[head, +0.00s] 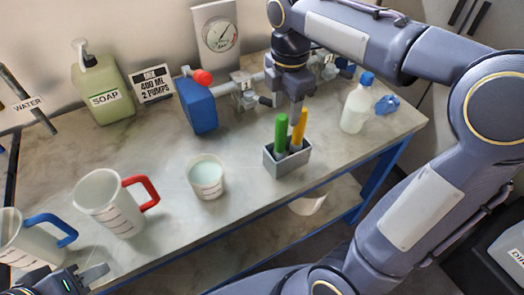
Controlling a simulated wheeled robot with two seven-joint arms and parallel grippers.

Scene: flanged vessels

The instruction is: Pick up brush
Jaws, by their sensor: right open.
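A grey holder (287,160) stands near the front edge of the worktop, with a green handle (281,134) and a yellow handle (299,130) upright in it. These look like brush handles; their lower ends are hidden inside the holder. My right gripper (297,104) points down just above the yellow handle's top, open; whether its fingers touch or flank the handle I cannot tell. My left gripper (88,279) is at the bottom left, partly cut off by the frame, near the worktop's front edge and away from the holder.
A cup of pale liquid (206,178), a red-handled jug (109,203) and a blue-handled jug (28,240) stand left of the holder. A white bottle (355,108) stands right.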

